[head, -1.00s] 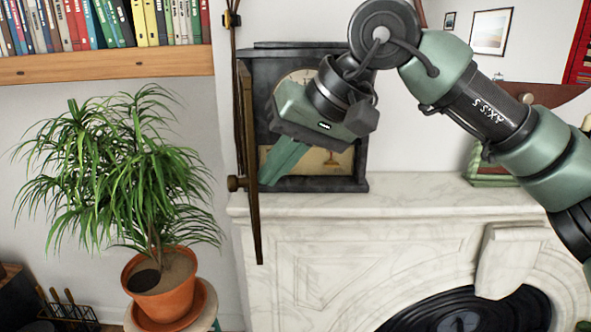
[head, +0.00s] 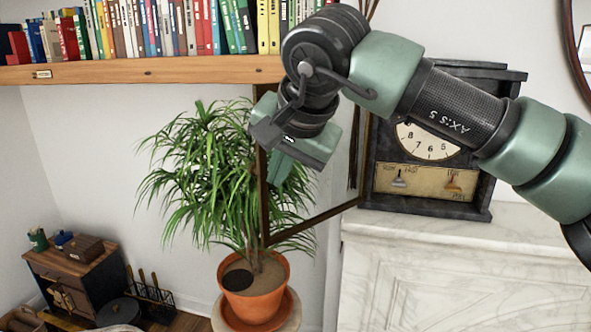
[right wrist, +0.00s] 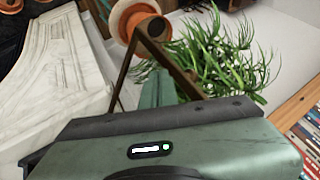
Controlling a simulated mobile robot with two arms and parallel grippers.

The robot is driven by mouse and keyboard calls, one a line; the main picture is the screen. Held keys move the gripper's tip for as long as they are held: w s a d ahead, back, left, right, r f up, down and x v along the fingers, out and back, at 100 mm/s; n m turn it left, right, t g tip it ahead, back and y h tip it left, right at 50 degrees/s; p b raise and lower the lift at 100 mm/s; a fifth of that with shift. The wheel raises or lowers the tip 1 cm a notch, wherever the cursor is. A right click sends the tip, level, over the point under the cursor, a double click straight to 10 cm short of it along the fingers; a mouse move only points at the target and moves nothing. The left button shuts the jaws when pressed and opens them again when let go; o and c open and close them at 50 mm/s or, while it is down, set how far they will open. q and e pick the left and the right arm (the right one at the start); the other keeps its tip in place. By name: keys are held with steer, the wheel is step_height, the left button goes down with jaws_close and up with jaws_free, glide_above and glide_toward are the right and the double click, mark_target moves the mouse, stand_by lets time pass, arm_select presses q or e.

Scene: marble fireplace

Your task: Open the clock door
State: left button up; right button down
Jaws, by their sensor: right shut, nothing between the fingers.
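The clock (head: 484,192) has a dark case and stands on the marble mantel, its round dial (head: 425,144) and a lower panel with two small fittings uncovered. Its door (head: 310,220), a thin brown frame, stands swung wide out to the left of the case. My right gripper (head: 281,171) is shut and empty, with its green fingers close beside the door's free upright; I cannot tell whether they touch. In the right wrist view the door frame (right wrist: 175,68) passes around the shut fingers (right wrist: 158,88). My arm hides the clock's upper part. My left gripper is not in view.
A leafy plant (head: 200,165) in an orange pot (head: 255,306) stands behind and below the door. A bookshelf (head: 120,72) runs above it. The marble mantel (head: 450,235) is bare in front of the clock. A small cabinet (head: 75,268) is at the lower left.

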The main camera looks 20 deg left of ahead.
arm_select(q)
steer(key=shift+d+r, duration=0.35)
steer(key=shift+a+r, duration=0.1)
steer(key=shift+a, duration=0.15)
arm_select(e)
steer(key=shift+w+a+m+h, duration=0.15)
steer(key=shift+w+a+m, duration=0.15)
steer(key=shift+a, duration=0.2)
steer(key=shift+w+a+m+h, duration=0.15)
steer(key=shift+w+a+m, duration=0.1)
steer(key=shift+a, duration=0.25)
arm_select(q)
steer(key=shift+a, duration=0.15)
arm_select(e)
steer(key=shift+s, duration=0.1)
